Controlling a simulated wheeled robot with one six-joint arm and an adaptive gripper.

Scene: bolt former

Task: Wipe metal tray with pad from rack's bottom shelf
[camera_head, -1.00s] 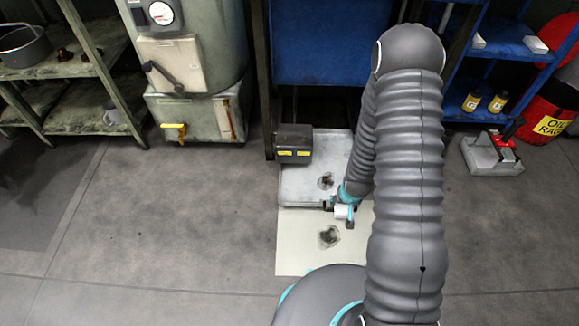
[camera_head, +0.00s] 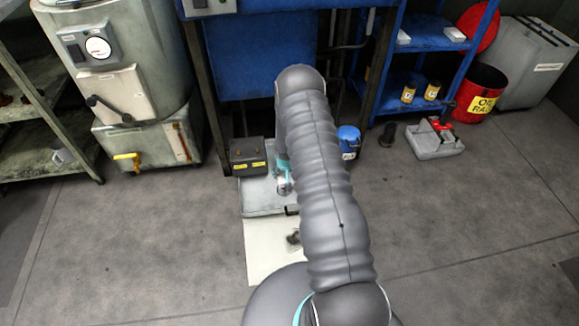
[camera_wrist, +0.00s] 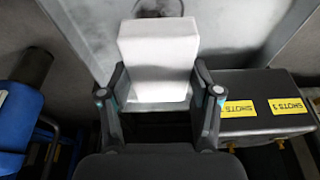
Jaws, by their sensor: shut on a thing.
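The grey metal tray (camera_head: 256,205) lies on the floor in front of the blue machine, partly covered by my arm. My gripper (camera_head: 283,182) is over the tray. In the wrist view my gripper (camera_wrist: 158,85) is shut on a white block-shaped pad (camera_wrist: 158,50), held between both fingers. The pad is over the tray's surface (camera_wrist: 235,25); I cannot tell whether it touches. A dark stain (camera_wrist: 158,7) shows just beyond the pad's far end, partly hidden by it.
A dark box with yellow labels (camera_head: 248,155) stands at the tray's back left corner. A blue container (camera_head: 348,141) and the blue rack (camera_head: 425,65) are to the right.

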